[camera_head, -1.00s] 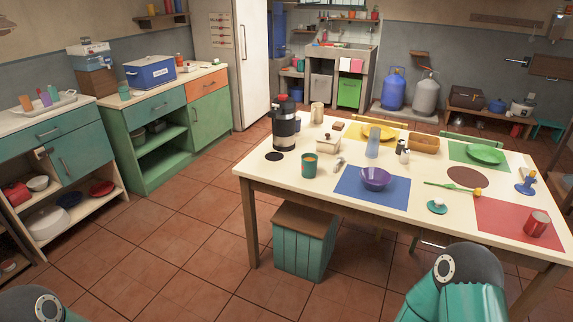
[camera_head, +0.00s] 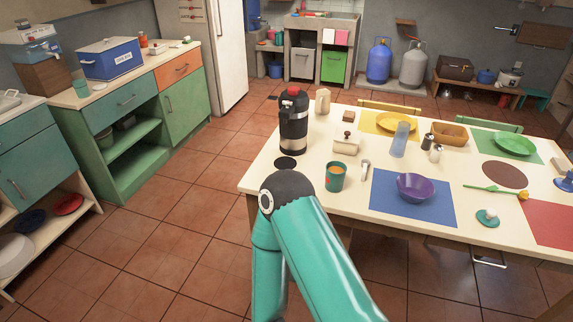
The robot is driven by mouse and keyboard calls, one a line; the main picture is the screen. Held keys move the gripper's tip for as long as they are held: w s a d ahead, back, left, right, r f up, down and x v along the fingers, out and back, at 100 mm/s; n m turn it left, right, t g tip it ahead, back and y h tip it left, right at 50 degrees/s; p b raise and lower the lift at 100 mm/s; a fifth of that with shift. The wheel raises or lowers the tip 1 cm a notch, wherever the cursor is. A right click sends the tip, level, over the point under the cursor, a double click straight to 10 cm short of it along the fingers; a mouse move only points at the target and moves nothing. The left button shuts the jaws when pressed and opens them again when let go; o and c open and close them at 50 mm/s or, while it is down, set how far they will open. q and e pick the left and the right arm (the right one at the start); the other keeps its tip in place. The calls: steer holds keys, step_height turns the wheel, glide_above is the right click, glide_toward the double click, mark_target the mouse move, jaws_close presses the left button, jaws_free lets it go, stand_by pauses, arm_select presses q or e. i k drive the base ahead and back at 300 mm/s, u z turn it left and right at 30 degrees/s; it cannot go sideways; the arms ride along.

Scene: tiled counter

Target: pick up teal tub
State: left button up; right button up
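Two small teal containers show, and I cannot tell for sure which one is the tub. A teal cup-shaped container (camera_head: 335,177) with an orange mark stands upright near the front left of the dining table. A smaller teal tub (camera_head: 81,88) stands on the left counter, in front of the blue cooler box. One of my teal arms reaches up from the bottom middle, its bent joint just left of and below the cup-shaped container. No fingers of either gripper show in this view.
The dining table (camera_head: 285,189) holds a black flask (camera_head: 293,122), a white lidded dish (camera_head: 346,142), a clear glass (camera_head: 400,139) and a purple bowl (camera_head: 415,187) on a blue mat. The blue cooler box (camera_head: 111,58) stands on the counter. Tiled floor between counter and table is clear.

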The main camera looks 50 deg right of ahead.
mark_target(335, 171)
steer(key=z, duration=0.1)
steer(key=i, duration=1)
steer(key=z, duration=1)
steer(key=i, duration=0.65)
steer(key=z, duration=0.5)
steer(key=k, duration=0.85)
steer(key=z, duration=0.2)
steer(key=i, duration=0.85)
steer(key=u, duration=0.25)
